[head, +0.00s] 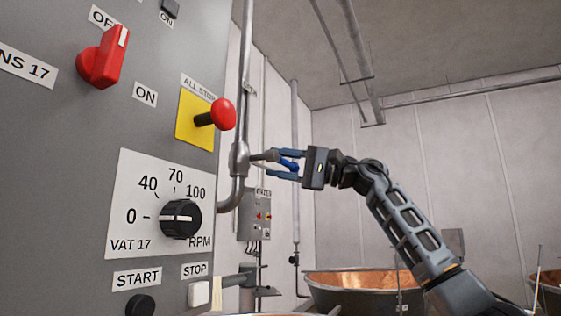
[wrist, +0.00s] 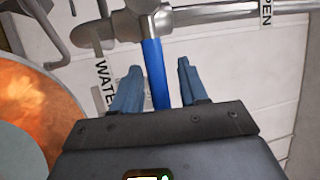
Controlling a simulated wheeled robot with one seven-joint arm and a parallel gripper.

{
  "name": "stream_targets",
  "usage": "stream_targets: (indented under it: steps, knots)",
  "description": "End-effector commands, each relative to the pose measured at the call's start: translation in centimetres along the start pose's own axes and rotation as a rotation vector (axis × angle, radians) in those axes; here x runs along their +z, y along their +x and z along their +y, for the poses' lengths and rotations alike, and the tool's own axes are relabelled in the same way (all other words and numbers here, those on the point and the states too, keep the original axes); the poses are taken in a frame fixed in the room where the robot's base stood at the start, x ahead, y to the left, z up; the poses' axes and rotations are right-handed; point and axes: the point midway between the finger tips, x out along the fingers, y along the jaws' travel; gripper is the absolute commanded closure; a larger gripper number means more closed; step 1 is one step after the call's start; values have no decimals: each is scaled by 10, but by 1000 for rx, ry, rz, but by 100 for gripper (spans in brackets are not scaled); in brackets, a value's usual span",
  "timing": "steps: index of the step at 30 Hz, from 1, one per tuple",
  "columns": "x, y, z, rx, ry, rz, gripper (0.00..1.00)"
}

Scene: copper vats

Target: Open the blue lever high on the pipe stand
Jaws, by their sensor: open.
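The blue lever (wrist: 154,72) runs from a grey valve body (wrist: 149,10) on the pipe down between the fingers of my gripper (wrist: 160,64) in the wrist view. My gripper is open, with one blue finger on each side of the lever. The lever lies nearer the left finger; I cannot tell whether they touch. In the head view, my gripper (head: 274,163) reaches left to the pipe stand (head: 241,158), and a bit of the blue lever (head: 289,164) shows between its fingers. The lever's lower end is hidden behind the gripper body in the wrist view.
A large grey control panel (head: 50,150) with a red switch, red stop button and black dial fills the left. A small control box (head: 254,215) hangs below the gripper. Copper vats (head: 350,284) stand low right. An OPEN label (wrist: 266,13) is on the pipe.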

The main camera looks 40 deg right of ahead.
Motion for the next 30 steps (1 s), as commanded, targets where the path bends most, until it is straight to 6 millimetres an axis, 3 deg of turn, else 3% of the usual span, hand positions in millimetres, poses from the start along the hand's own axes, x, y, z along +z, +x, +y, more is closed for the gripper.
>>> stream_targets:
  steps: [6, 20, 30]
  knots:
    - [0, 0, 0, 0, 1, 0, 57]
    - [0, 0, 0, 0, 1, 0, 100]
    - [0, 0, 1, 1, 1, -1, 100]
